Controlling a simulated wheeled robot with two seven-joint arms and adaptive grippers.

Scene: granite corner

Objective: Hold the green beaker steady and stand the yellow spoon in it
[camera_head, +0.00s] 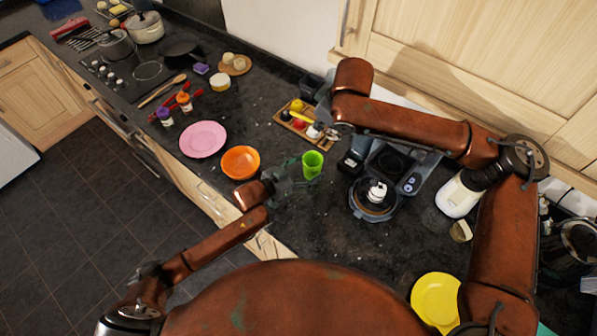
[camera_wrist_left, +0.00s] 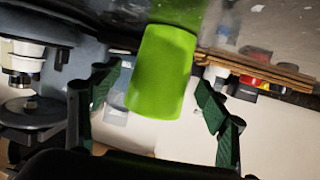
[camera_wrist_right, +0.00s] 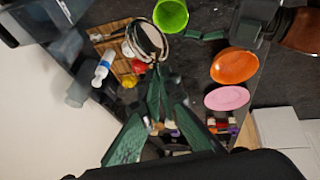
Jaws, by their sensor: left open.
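The green beaker (camera_head: 313,165) stands upright on the dark counter. In the left wrist view the beaker (camera_wrist_left: 162,75) is between the two spread fingers of my left gripper (camera_wrist_left: 158,95), with gaps at both sides. In the right wrist view the beaker (camera_wrist_right: 171,14) is at the top, beyond my right gripper (camera_wrist_right: 159,72). The right fingers converge close to a round, pale, shiny thing (camera_wrist_right: 148,40); whether they hold anything is unclear. I cannot make out the yellow spoon for certain; a yellow item (camera_head: 297,104) lies in the wooden tray (camera_head: 283,119).
An orange bowl (camera_head: 241,162) and a pink plate (camera_head: 203,139) lie left of the beaker. A dark appliance (camera_head: 375,198) stands to its right. A yellow plate (camera_head: 436,300) is at the lower right. Counter below the beaker is fairly clear.

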